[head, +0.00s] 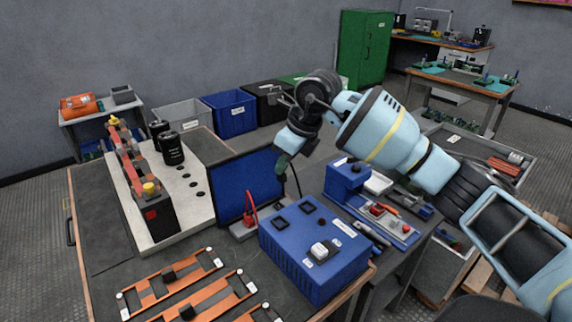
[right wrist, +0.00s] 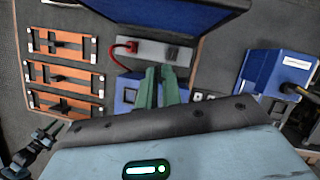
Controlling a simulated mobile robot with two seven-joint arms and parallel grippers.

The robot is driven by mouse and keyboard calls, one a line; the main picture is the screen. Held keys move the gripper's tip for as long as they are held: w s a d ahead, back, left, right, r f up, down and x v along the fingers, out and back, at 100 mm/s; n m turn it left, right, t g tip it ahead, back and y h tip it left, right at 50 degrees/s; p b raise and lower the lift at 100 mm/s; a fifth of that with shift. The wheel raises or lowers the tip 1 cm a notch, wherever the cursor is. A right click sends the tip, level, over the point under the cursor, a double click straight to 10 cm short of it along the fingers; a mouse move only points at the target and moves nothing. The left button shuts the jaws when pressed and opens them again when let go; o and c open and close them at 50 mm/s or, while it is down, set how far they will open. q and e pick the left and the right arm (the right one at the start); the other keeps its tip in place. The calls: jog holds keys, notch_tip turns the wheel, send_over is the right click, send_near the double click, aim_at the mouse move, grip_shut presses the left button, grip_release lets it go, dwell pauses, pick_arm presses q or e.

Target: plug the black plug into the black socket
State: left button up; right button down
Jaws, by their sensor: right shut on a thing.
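My right gripper (head: 281,165) is shut above the bench, over the gap between the blue panel and the blue box. A black cord (head: 298,184) hangs beside its fingertips. The plug between the fingers is hidden by them. In the right wrist view the green fingers (right wrist: 160,80) are close together, overlapping the near edge of a grey socket strip (right wrist: 150,43). The strip's dark socket (right wrist: 172,54) is just beyond the fingertips; I cannot tell contact. A red plug (right wrist: 132,47) with a red cord sits in the strip's left part. A dark gripper-like shape (right wrist: 38,142), probably my left gripper, is at lower left.
The blue panel (head: 247,187) stands behind the strip. The blue box (head: 312,265) with a white part on top is in front. Orange busbars (head: 170,280) lie at front left. A capacitor board (head: 190,190) is at left. A blue device (head: 347,180) stands at right.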

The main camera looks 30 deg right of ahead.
jog(key=shift+w+d, duration=0.25)
jog(key=shift+w, duration=0.5)
jog(key=shift+w+d, duration=0.2)
jog(key=shift+w, duration=0.5)
jog(key=shift+f+b, duration=1.15)
jog(key=shift+f, duration=3.6)
jog(key=shift+f, duration=0.45)
